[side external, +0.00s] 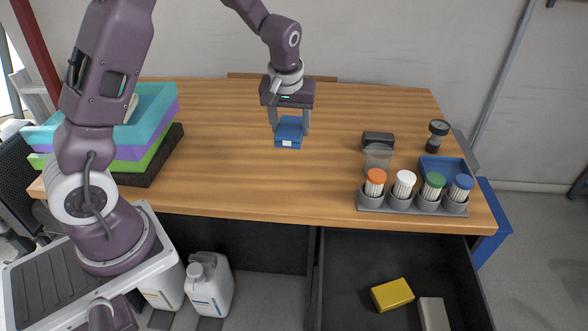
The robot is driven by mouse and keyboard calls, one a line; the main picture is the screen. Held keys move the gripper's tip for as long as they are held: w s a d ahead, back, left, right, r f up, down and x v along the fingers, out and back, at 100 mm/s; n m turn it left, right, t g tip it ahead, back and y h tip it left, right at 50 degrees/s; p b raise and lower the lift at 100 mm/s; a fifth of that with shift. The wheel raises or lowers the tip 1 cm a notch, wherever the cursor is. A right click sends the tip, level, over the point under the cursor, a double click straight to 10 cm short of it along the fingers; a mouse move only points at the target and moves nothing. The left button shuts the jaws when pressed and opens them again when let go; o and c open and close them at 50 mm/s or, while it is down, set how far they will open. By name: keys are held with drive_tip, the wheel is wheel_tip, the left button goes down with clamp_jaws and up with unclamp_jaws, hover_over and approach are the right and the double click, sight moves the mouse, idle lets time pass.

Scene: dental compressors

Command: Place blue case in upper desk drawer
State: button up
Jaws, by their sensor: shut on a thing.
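The blue case (288,133) is a small blue box with a white label on its front, near the middle of the wooden desk. My gripper (290,128) is above it, pointing down, with its fingers on either side of the case and shut on it. I cannot tell whether the case touches the desk or is slightly lifted. The upper desk drawer (345,270) is pulled open at the lower right, below the desk front. Inside it lie a yellow box (392,294) and a pale grey item (434,314).
A grey rack (412,208) of bottles with orange, white, green and blue caps stands at the desk's front right. Behind it are a blue tray (446,166), a clear cup (378,157) and a dark block (377,139). Stacked coloured trays (150,125) stand left. The middle desk (240,180) is clear.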

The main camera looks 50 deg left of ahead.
drive_tip(key=s+d+r+m+h, duration=0.2)
drive_tip(key=s+d+r+m, duration=0.15)
drive_tip(key=d+m, duration=0.35)
drive_tip(key=m+g+h, duration=0.2)
drive_tip(key=m+g, duration=0.3)
drive_tip(key=m, duration=2.3)
hover_over(393, 328)
drive_tip(key=shift+w+a, duration=0.1)
drive_tip(key=shift+a, duration=0.1)
drive_tip(key=f, duration=3.4)
drive_tip(key=shift+s+d+f, duration=0.2)
drive_tip(key=shift+f, duration=0.15)
clamp_jaws()
drive_tip(key=o, duration=1.4)
unclamp_jaws()
drive_tip(key=shift+o, duration=0.7)
